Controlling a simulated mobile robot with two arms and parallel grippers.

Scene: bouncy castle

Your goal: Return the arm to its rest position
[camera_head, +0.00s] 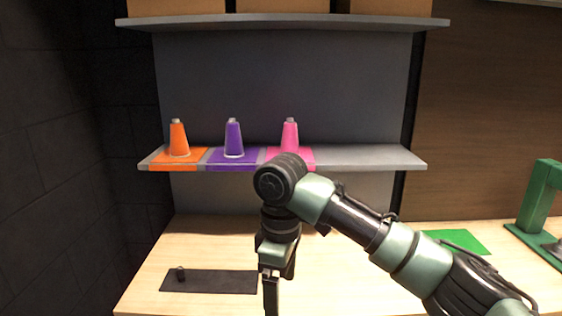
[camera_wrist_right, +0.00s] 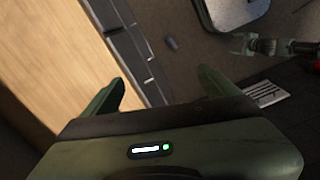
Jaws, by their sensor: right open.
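My right arm (camera_head: 405,250) comes in from the right over the wooden table (camera_head: 335,280), and its elbow-like joint stands in front of the shelf. My right gripper (camera_head: 271,290) hangs down from it over the table, partly cut off by the bottom edge. In the right wrist view my right gripper (camera_wrist_right: 162,90) has its two fingers wide apart with nothing between them. The wrist view looks down past the table edge to the floor (camera_wrist_right: 185,75). My left gripper is not seen in the head view.
Orange (camera_head: 179,139), purple (camera_head: 233,139) and pink (camera_head: 290,136) cones stand on matching mats on a grey shelf (camera_head: 375,158).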

